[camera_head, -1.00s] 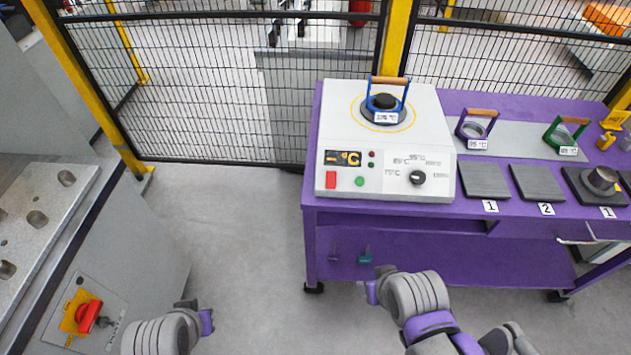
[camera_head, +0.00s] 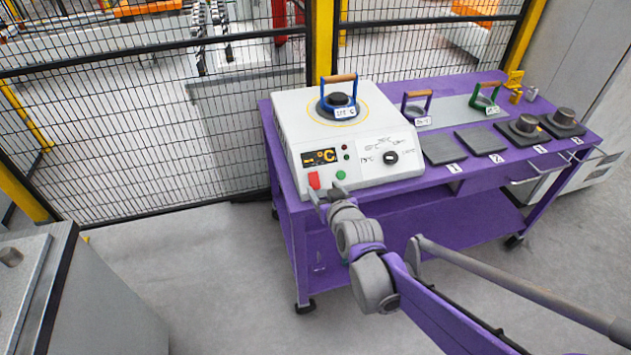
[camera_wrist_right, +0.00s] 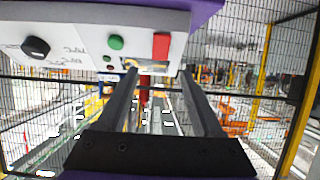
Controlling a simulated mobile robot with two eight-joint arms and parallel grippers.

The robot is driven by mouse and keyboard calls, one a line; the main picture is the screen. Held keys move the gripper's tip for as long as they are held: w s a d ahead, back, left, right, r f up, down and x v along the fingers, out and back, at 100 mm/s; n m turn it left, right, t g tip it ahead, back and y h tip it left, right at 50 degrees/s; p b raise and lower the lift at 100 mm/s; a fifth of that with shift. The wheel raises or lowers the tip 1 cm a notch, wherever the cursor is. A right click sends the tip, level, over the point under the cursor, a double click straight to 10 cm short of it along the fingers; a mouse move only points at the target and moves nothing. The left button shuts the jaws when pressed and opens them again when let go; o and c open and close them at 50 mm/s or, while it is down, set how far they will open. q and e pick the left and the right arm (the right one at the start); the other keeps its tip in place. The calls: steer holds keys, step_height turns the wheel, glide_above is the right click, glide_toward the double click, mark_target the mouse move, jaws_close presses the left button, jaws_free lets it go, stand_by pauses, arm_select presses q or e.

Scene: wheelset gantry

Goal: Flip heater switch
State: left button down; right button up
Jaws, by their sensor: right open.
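The heater (camera_head: 290,125) is a white box on the purple cart, with a dark display reading °C, a black knob and a green button on its sloped front. Its red switch (camera_head: 314,180) is at the front panel's lower left corner; its on or off position cannot be told. My right gripper (camera_head: 325,193) is open at the front edge of the heater, close to the red switch. In the right wrist view the red switch (camera_wrist_right: 161,46) shows just beyond the open fingers (camera_wrist_right: 158,75), with nothing between them; contact cannot be told. My left gripper is out of view.
A blue-framed ring with a wooden handle (camera_head: 339,90) sits on the heater's top. Purple and green handled pieces, dark plates and metal parts stand along the purple cart (camera_head: 420,195). A mesh fence (camera_head: 120,130) is behind.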

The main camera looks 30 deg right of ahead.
mark_target(314, 176)
steer(key=b+x, duration=0.1)
steer(key=x, duration=0.7)
steer(key=shift+f, duration=0.1)
